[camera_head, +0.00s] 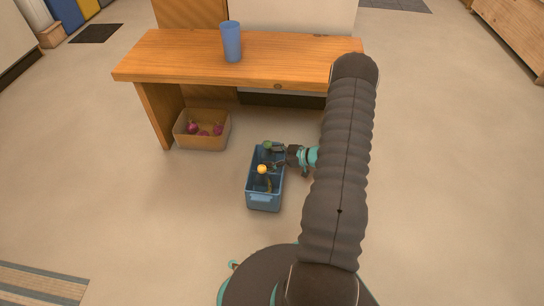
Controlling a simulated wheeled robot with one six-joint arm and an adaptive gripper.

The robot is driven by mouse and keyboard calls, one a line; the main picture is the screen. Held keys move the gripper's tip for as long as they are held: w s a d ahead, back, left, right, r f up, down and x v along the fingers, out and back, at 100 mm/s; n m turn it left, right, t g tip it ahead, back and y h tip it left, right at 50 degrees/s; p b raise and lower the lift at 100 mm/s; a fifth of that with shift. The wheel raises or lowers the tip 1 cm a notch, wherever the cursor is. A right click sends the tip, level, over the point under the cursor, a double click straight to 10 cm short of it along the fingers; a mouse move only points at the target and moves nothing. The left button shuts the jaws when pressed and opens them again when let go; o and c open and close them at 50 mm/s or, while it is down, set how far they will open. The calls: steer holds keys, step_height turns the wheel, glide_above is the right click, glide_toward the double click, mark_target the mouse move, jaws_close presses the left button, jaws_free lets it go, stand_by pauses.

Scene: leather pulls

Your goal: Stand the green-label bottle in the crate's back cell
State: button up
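The blue crate (264,199) stands on the floor in front of the wooden bench. A green-topped bottle (267,146) is at the crate's far end and looks upright; its label and lower part are hidden. A bottle with a yellow-orange cap (262,169) stands nearer the middle of the crate. My gripper (270,156) reaches in from the right over the crate's far half. Its two dark fingers are spread apart, one beside the green top and one nearer the yellow cap. I see nothing clearly held between them.
The wooden bench (180,60) stands behind the crate, with a blue cup (231,42) on top. A brown box (203,139) with several dark pink round things sits under its left side. The floor left of the crate is clear.

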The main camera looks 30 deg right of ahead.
steer(key=shift+r, duration=0.25)
steer(key=p+v, duration=0.1)
steer(key=v, duration=1.1)
steer(key=shift+p, duration=0.35)
